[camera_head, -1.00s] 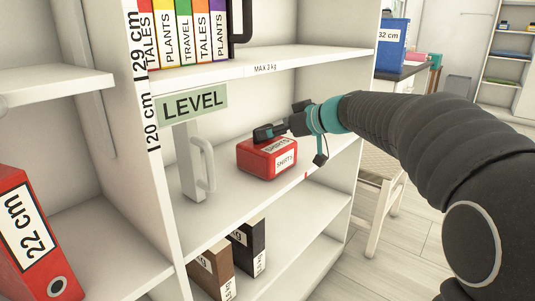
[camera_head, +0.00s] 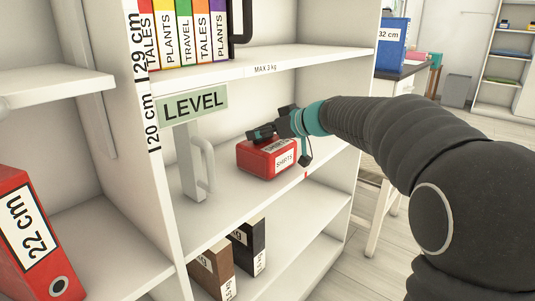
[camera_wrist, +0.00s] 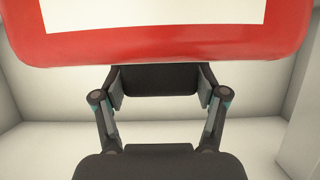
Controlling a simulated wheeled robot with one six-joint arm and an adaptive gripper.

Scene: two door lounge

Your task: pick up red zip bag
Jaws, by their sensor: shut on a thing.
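The red zip bag (camera_head: 255,161) stands on the middle shelf of the white unit, with white "SHIRTS" labels on it. My gripper (camera_head: 262,133) is over its top, coming in from the right. In the wrist view the bag's red body (camera_wrist: 165,47) and white label fill the upper part. There my gripper (camera_wrist: 158,95) is shut on a dark part right beside the red body, which I take for the bag's handle. The bag looks still at shelf level in the head view; any small gap under it cannot be told.
A white piece with a handle (camera_head: 207,165) and a "LEVEL" sign (camera_head: 193,104) stand left of the bag. The shelf above (camera_head: 265,69) is close over my gripper. Brown (camera_head: 213,272) and black (camera_head: 249,246) boxes stand below. A red binder (camera_head: 33,235) is at lower left.

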